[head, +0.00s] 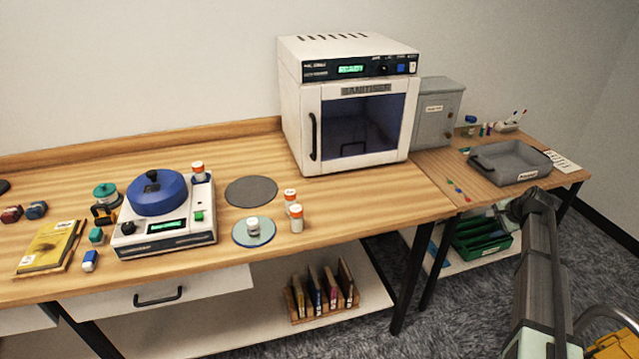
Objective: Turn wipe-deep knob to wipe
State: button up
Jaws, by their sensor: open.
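The white sanitiser (300,110) stands at the back of the bench with its dark-windowed door shut. Its black top panel has a lit green display that seems to read READY. A small dark knob (384,69) sits on the panel, left of a blue button (401,69) and a pale switch (413,67). The knob's labels and pointer are too small to read. My arm rises at the lower right, well apart from the sanitiser. My gripper's fingers do not show.
A blue-lidded device (157,193) with its own black knob (128,228) stands on the left bench. A grey cabinet (437,112) adjoins the sanitiser's right side. A grey tray (508,174) is on the right table.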

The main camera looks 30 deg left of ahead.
jog(key=w+a+r+t+y, duration=0.1)
jog(key=w+a+r, duration=0.25)
jog(key=r, duration=0.55)
jog(key=w+a+r+t, duration=0.1)
jog(key=w+a+r, duration=0.25)
jog(key=r, duration=0.55)
jog(key=s+a+n+g, duration=0.15)
jog(key=s+a, duration=0.25)
jog(key=a, duration=0.6)
jog(key=s+a+r+g, duration=0.15)
jog(key=s+a, duration=0.35)
jog(key=a, duration=0.6)
jog(key=s+a+n+g, duration=0.15)
jog(key=s+a, duration=0.25)
jog(key=a, duration=0.6)
jog(key=n+g+h, duration=0.2)
jog(key=n+h, duration=0.3)
jog(key=n, duration=0.1)
send_near(127, 226)
notch_tip(127, 226, down, 9)
jog(key=shift+r, duration=0.15)
